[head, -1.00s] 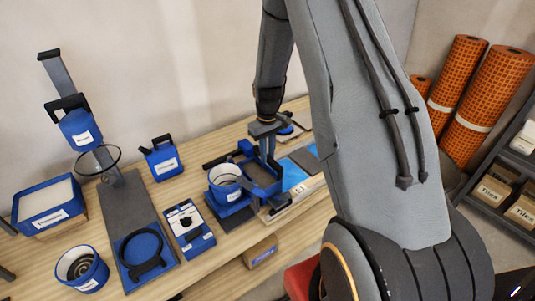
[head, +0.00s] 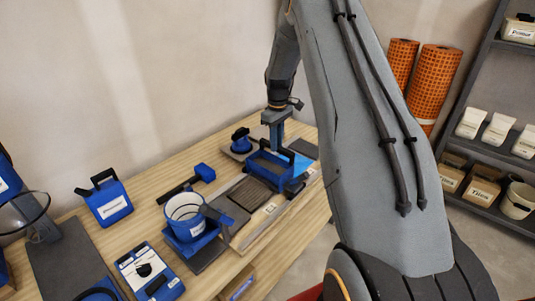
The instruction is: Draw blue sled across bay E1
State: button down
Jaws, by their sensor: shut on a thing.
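My gripper (head: 275,130) is shut on the upright handle of the blue sled (head: 268,165), a box-like frame with raised black-edged ends. The sled rests on or just above a long board (head: 241,233) with light rails; I cannot tell contact exactly. Behind it, toward the lower left, a brown-grey textured strip (head: 249,195) shows in the board. A bright blue patch (head: 299,166) and a grey slab (head: 304,148) lie on its far side. Small white labels (head: 270,208) sit on the front rail, too small to read surely, so I cannot tell which marks E1.
A blue-and-white bucket (head: 186,216) stands at the board's near end. A blue mallet (head: 190,182), a blue suction-cup-like tool (head: 241,141), a blue jug (head: 104,199) and a blue-and-white box (head: 149,271) lie around. A shelf (head: 472,190) stands right, beside orange rolls (head: 434,84).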

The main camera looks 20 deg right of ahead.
jog(key=shift+w+d, duration=0.4)
jog(key=shift+d, duration=0.45)
jog(key=c, duration=1.6)
grip_release()
jog(key=shift+c, duration=0.2)
notch_tip(320, 180, up, 8)
jog(key=b, duration=0.1)
jog(key=shift+b, duration=0.4)
jog(key=shift+f, duration=0.1)
